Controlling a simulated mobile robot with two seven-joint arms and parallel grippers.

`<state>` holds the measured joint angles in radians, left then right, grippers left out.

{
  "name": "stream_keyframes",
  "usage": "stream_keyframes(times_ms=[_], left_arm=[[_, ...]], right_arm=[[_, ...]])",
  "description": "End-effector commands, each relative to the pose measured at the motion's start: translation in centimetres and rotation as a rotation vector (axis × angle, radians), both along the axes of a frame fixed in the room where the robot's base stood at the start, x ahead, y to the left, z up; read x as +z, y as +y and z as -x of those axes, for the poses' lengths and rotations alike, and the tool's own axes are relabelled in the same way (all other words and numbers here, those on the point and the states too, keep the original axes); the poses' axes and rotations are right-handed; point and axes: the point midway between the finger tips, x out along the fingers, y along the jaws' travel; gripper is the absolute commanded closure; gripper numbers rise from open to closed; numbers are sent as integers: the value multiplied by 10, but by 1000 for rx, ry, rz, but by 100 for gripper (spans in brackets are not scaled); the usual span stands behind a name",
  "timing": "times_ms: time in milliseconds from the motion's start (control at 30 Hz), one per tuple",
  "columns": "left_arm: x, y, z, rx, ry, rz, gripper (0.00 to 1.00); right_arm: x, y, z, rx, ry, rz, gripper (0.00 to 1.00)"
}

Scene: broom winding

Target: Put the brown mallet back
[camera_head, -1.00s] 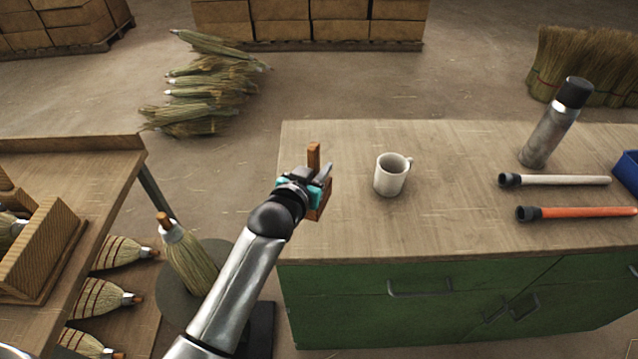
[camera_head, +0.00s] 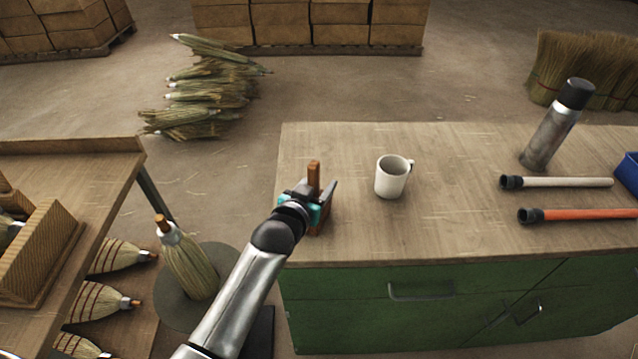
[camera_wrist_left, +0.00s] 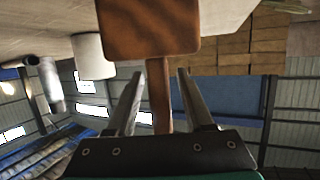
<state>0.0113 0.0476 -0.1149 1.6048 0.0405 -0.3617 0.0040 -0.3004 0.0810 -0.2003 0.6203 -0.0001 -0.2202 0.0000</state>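The brown mallet (camera_head: 314,174) stands head down, handle up, at the left end of the green workbench's wooden top. My left gripper (camera_head: 322,198) is at the mallet and hides much of its head in the head view. In the left wrist view, which is upside down, the mallet's broad head (camera_wrist_left: 150,28) is against the table top. The handle runs between the two fingers of my left gripper (camera_wrist_left: 156,88), with a visible gap on each side. The gripper is open around the handle. My right gripper is not in view.
A white mug (camera_head: 391,177) stands right of the mallet. Farther right are a grey flask (camera_head: 550,135), a white-handled tool (camera_head: 560,182), an orange-handled tool (camera_head: 580,214) and a blue bin (camera_head: 628,170). A lower-left shelf table (camera_head: 100,185) and an upright broom (camera_head: 188,262) stand to the left.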

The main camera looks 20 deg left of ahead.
Motion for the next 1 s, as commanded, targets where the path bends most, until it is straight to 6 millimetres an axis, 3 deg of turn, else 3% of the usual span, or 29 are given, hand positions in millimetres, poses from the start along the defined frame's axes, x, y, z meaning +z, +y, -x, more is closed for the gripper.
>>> stream_keyframes(times_ms=[367,1000], left_arm=[[5,1,6,0,1,0,48],[36,12,99,1,2,-1,48]], right_arm=[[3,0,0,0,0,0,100],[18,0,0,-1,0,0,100]])
